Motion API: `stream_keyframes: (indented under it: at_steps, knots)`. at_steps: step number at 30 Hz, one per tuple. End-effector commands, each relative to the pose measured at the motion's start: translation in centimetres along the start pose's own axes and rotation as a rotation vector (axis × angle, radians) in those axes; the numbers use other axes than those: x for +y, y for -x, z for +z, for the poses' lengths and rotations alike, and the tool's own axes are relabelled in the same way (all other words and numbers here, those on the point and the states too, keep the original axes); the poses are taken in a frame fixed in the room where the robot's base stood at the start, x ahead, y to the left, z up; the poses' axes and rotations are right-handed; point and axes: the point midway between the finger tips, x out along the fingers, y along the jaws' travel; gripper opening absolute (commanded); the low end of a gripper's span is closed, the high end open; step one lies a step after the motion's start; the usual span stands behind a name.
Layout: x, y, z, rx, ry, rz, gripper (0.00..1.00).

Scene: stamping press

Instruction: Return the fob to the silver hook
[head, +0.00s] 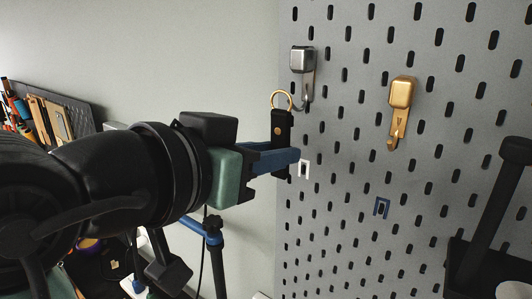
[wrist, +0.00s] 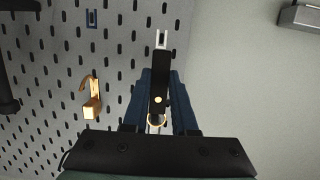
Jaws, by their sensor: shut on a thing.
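The fob is a black strap (head: 282,128) with a gold stud and a gold ring (head: 281,98) at its top. My gripper (head: 288,158) is shut on the strap below the ring and holds it upright. The silver hook (head: 302,61) is on the pegboard, just above and right of the ring in the head view. The ring looks close to the hook's curved tip, but I cannot tell whether they touch. In the wrist view the strap (wrist: 160,82) lies between my blue fingers, with the ring (wrist: 156,120) nearer the camera. I do not see the silver hook there.
A gold hook (head: 402,95) is on the pegboard (head: 450,140), right of the silver one. A white U-shaped mark (head: 304,168) and a blue one (head: 381,207) sit lower. A black post (head: 497,210) stands at right. A tool rack (head: 45,115) is at far left.

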Motion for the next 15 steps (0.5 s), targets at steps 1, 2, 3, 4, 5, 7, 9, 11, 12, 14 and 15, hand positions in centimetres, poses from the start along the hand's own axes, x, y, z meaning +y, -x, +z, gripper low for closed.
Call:
stream_keyframes:
  at_steps: [1, 2, 3, 4, 5, 7, 9, 11, 12, 14, 15]
  knots:
    - [0.05, -0.18, -0.07, 0.000, -0.001, 0.001, 0.00]
    - [0.07, -0.27, -0.09, 0.000, -0.001, 0.002, 0.00]
    - [0.09, -0.39, -0.12, 0.000, -0.001, 0.002, 0.00]
    - [0.10, -0.48, -0.14, 0.000, -0.001, 0.002, 0.00]
    - [0.11, -0.56, -0.16, 0.000, -0.001, 0.002, 0.00]
    - [0.10, -0.71, -0.19, -0.001, -0.001, 0.002, 0.00]
    - [0.09, -0.77, -0.19, -0.001, -0.001, 0.001, 0.00]
    - [0.07, -0.78, -0.19, -0.001, -0.001, 0.001, 0.00]
    - [0.07, -0.77, -0.19, -0.001, -0.001, 0.001, 0.00]
    - [0.07, -0.77, -0.19, -0.001, -0.001, 0.001, 0.00]
    - [0.07, -0.77, -0.18, -0.001, -0.001, 0.001, 0.00]
